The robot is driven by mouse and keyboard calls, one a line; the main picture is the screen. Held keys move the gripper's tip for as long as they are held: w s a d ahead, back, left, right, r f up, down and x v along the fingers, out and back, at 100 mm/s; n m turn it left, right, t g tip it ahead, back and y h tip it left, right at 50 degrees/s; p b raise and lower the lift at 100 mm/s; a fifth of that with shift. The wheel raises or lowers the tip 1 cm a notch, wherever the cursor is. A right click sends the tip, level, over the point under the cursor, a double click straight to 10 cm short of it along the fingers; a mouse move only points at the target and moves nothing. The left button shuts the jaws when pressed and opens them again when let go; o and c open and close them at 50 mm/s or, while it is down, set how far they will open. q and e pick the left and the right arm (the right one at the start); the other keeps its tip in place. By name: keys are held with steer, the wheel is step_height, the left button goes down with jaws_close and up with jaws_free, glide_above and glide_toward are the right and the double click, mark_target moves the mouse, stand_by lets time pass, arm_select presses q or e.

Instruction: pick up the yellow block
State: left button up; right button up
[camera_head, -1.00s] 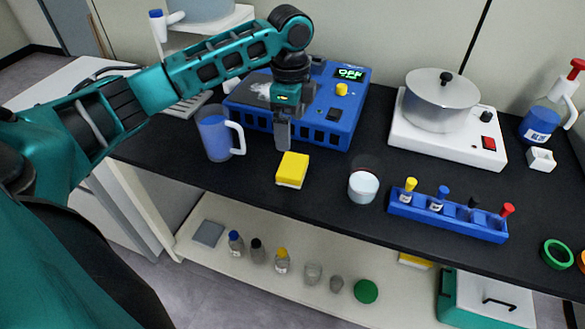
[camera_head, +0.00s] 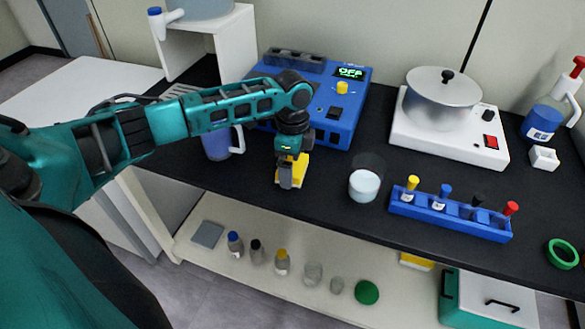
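The yellow block (camera_head: 301,170) lies on the black bench top near its front edge, to the right of the blue mug. My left gripper (camera_head: 287,184) points down over the block's left part and hides some of it. The gripper's fingers overlap the block in the picture. I cannot tell whether they are open or shut, or whether they touch it. My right gripper is not in view.
A blue mug (camera_head: 217,146) stands partly behind my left arm. A blue device (camera_head: 337,122) with a display reading OFF is behind the block. The bench front edge is close.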

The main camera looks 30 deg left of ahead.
arm_select(q)
steer(key=shift+f, duration=0.1)
steer(key=shift+c, duration=0.2)
steer(key=c, duration=0.7)
step_height(320, 180, up, 20)
steer(key=shift+r+p, duration=0.1)
steer(key=shift+p, duration=1.05)
steer(key=shift+c, duration=0.5)
steer(key=o, duration=0.6)
steer(key=c, duration=0.4)
steer(key=shift+w, duration=0.1)
steer(key=shift+c, duration=0.5)
